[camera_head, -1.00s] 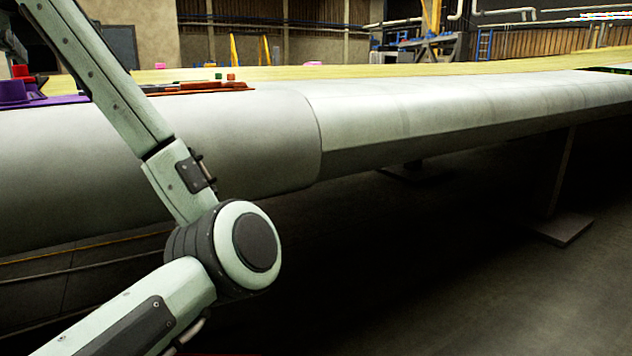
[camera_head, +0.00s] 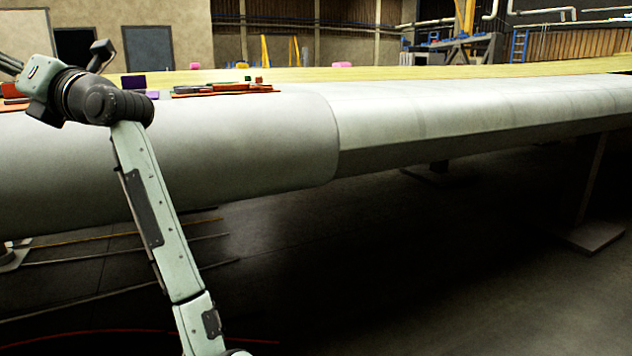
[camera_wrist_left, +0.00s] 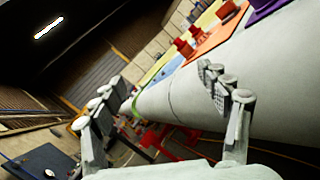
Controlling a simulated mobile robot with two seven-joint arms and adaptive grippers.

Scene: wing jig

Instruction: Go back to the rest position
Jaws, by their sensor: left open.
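My left arm rises from the bottom of the head view, and its wrist is in front of the wing at the upper left. The left gripper's fingers are not clearly seen there. In the left wrist view my left gripper (camera_wrist_left: 165,88) is open, its two fingers wide apart with nothing between them touching. The long pale wing (camera_head: 250,140) runs across the head view, and it also shows behind the fingers in the left wrist view (camera_wrist_left: 275,75). My right gripper is in neither view.
A support stand (camera_head: 592,237) is under the wing at right. The dark floor in front is clear.

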